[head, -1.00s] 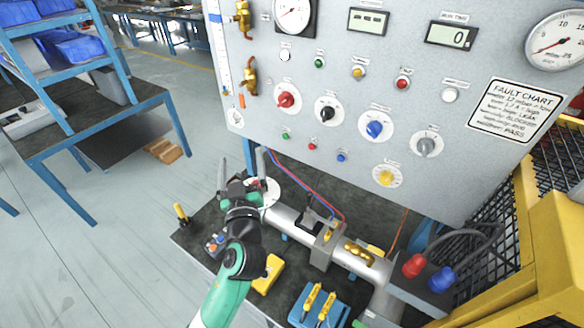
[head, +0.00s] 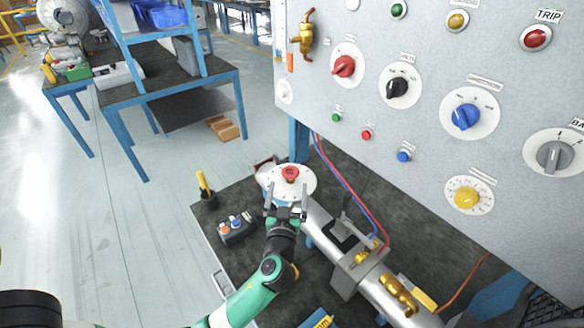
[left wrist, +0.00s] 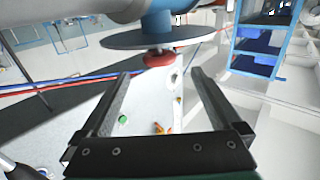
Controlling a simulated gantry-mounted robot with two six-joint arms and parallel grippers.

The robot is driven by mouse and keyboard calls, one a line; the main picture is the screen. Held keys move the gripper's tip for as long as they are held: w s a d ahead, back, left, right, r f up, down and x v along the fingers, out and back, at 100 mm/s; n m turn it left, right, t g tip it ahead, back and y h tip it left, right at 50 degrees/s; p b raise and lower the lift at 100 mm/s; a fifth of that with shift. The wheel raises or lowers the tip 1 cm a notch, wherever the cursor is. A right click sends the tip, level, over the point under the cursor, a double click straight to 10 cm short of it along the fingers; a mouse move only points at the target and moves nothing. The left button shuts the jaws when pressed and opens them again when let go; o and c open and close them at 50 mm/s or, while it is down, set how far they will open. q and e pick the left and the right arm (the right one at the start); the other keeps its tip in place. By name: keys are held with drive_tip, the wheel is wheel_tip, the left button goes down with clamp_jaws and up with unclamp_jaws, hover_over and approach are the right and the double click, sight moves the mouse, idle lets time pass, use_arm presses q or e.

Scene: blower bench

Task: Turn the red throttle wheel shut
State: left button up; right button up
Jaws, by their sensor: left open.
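The red throttle wheel (head: 290,174) is small and sits at the middle of a round white marked plate (head: 269,178) on the end of the metal pipe. My left gripper (head: 286,197) is open and empty, in front of the plate's near edge in the head view, with its fingers pointing toward the wheel. In the left wrist view the red wheel (left wrist: 162,60) shows under a grey disc, just beyond and between the tips of the open left gripper (left wrist: 160,76). No finger visibly touches the wheel. My right gripper is not in view.
The grey panel (head: 420,125) with coloured knobs rises behind and right. A button box (head: 236,229) and a yellow-handled tool in a dark cup (head: 207,192) stand left of the wheel. Red and blue hoses (head: 348,190) run close behind the pipe.

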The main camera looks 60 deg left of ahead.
sight(291, 173)
use_arm(q)
drive_tip(key=b+x, duration=0.1)
drive_tip(key=x, duration=1)
drive_tip(key=shift+w+a, duration=0.1)
drive_tip(key=shift+w, duration=0.05)
drive_tip(key=c, duration=1.4)
drive_tip(key=shift+r, duration=0.1)
drive_tip(key=shift+t, duration=0.3)
